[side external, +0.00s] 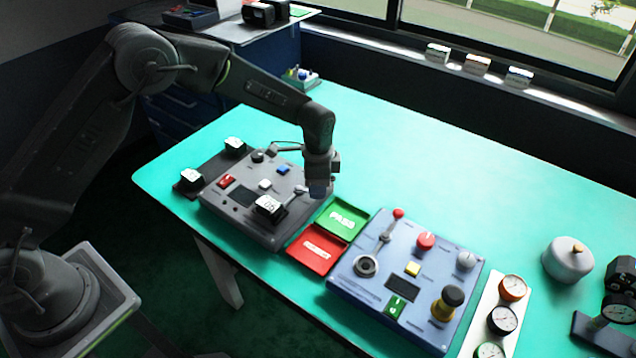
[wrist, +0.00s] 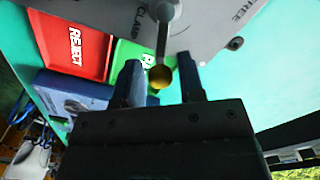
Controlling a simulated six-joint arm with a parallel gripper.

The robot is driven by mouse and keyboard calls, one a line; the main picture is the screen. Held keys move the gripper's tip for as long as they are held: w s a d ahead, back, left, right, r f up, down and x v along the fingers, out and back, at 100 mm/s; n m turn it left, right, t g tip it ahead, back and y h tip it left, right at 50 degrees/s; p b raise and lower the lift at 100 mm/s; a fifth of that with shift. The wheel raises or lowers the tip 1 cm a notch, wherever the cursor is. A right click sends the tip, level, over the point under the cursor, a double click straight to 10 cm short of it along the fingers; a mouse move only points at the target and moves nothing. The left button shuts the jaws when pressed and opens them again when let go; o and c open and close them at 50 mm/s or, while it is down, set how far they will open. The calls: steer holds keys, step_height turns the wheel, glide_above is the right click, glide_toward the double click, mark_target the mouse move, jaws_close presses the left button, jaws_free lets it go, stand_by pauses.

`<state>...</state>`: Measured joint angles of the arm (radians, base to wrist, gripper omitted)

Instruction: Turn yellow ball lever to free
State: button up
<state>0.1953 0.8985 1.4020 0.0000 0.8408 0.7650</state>
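The yellow ball (wrist: 160,76) sits on the end of a metal lever (wrist: 162,40) on the grey panel. In the wrist view the lever points straight toward my gripper, between the printed words CLAMP on the left and FREE on the right. My gripper (wrist: 159,70) is open, with one finger on each side of the ball and a visible gap to both. In the side view my gripper (side external: 318,192) is at the right edge of the dark grey panel (side external: 243,222), over the lever's end. The ball is hidden there.
Green PASS (side external: 342,218) and red REJECT (side external: 316,250) trays lie right of the panel. A blue-grey panel (side external: 350,290) with knobs and buttons stands beyond them. A black block with a white top (side external: 269,207) is on the grey panel.

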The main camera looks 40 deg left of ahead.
jaws_close()
steer(key=shift+w, duration=0.1)
steer(key=n, duration=0.2)
steer(key=w+a+n, duration=0.1)
steer(key=shift+w+n, duration=0.1)
steer(key=shift+n, duration=0.3)
steer(key=n, duration=0.1)
steer(key=w+a+n, duration=0.1)
steer(key=n, duration=0.1)
steer(key=shift+n, duration=0.3)
steer(key=n, duration=0.1)
steer(key=a+n, duration=0.1)
steer(key=n, duration=0.1)
steer(key=shift+w+a+n, duration=0.15)
steer(key=shift+w+n, duration=0.15)
steer(key=shift+w+a+n, duration=0.1)
steer(key=shift+a+n, duration=0.2)
steer(key=shift+n, duration=0.4)
steer(key=shift+a+n, duration=0.3)
steer(key=shift+n, duration=0.4)
steer(key=shift+o, duration=1.4)
jaws_free()
